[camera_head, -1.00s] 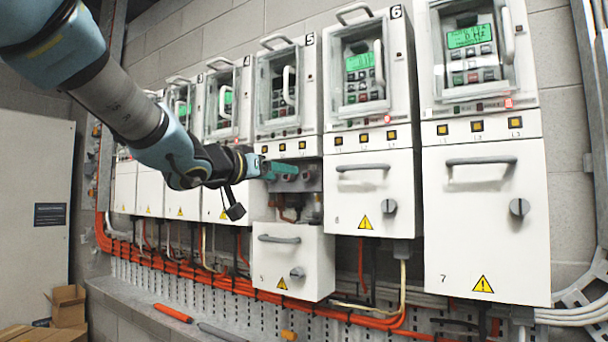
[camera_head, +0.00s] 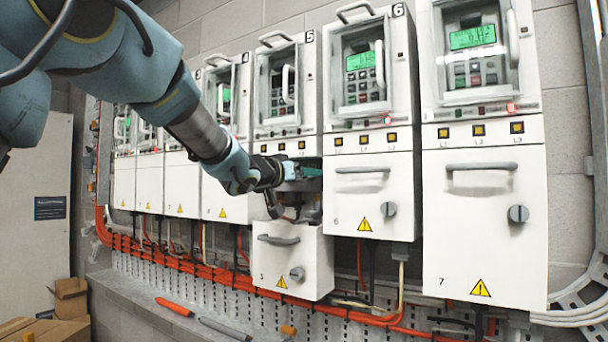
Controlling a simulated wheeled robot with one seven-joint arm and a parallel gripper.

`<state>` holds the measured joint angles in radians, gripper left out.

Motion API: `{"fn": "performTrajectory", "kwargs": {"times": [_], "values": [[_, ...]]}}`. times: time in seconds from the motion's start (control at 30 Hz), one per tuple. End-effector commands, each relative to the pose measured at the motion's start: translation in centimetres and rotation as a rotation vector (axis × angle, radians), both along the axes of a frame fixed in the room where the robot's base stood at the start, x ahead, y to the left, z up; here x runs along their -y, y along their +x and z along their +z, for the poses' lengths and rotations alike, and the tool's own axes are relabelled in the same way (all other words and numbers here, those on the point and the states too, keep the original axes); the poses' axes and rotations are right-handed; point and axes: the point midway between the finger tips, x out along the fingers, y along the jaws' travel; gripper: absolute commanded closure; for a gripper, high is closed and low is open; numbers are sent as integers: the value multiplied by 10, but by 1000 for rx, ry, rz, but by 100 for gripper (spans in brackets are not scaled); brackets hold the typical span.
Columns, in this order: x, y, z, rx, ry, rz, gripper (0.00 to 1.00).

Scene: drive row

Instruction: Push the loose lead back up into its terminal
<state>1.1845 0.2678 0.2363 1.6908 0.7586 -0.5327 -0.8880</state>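Drive 5 has its lower cover (camera_head: 292,262) lowered, which leaves an open terminal bay (camera_head: 312,208) under its L1–L3 lamps. My gripper (camera_head: 290,173) reaches into the upper part of this bay from the left. Teal parts show at its fingers, in front of the grey terminal area. The fingertips are too small and too covered to tell whether they are open or shut. Brownish leads (camera_head: 292,214) show low in the bay, partly behind my gripper and wrist. I cannot tell which lead is loose or whether my gripper touches one.
Drive 6's closed cover (camera_head: 372,195) stands close to the right of the bay, with a handle and knob. Orange cables (camera_head: 215,273) run below the drives. An orange-handled tool (camera_head: 174,307) and a grey tool (camera_head: 224,329) lie on the ledge. Cardboard boxes (camera_head: 68,300) stand at lower left.

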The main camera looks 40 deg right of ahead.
Motion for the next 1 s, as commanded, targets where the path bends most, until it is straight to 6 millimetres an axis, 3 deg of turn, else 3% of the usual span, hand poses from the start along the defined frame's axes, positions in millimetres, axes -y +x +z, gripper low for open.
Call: {"fn": "performTrajectory", "kwargs": {"times": [0.13,0.7,1.0], "values": [[0,0,0,0,0,0,35],[0,0,0,0,0,0,99],[0,0,0,0,0,0,100]]}}
